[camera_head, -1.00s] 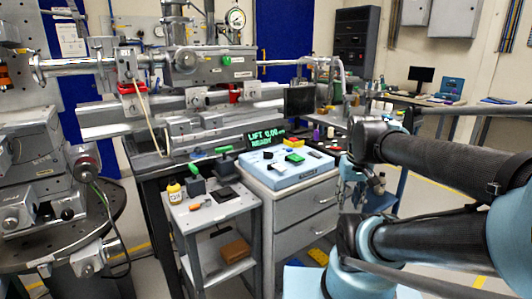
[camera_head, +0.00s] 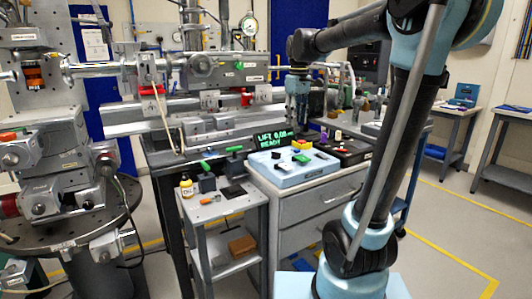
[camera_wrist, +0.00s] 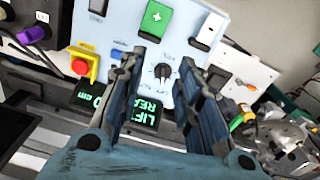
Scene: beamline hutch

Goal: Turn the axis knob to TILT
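The axis knob (camera_wrist: 163,72) is a small black knob with a white mark on the pale blue control box (camera_wrist: 185,45). The box also shows in the head view (camera_head: 285,178), on the grey cabinet. In the wrist view the knob appears between my gripper's (camera_wrist: 162,62) two fingers, beyond their tips; contact cannot be seen. The fingers are apart and empty. In the head view my gripper (camera_head: 297,118) points down above the back of the box. The green-lettered display (camera_head: 271,139) reads LIFT and READY. The knob labels are too small to read.
The box also carries a green plus button (camera_wrist: 155,18), a black-topped white switch (camera_wrist: 208,30) and a red stop button on yellow (camera_wrist: 81,66). Beamline hardware (camera_head: 215,70) stands close behind.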

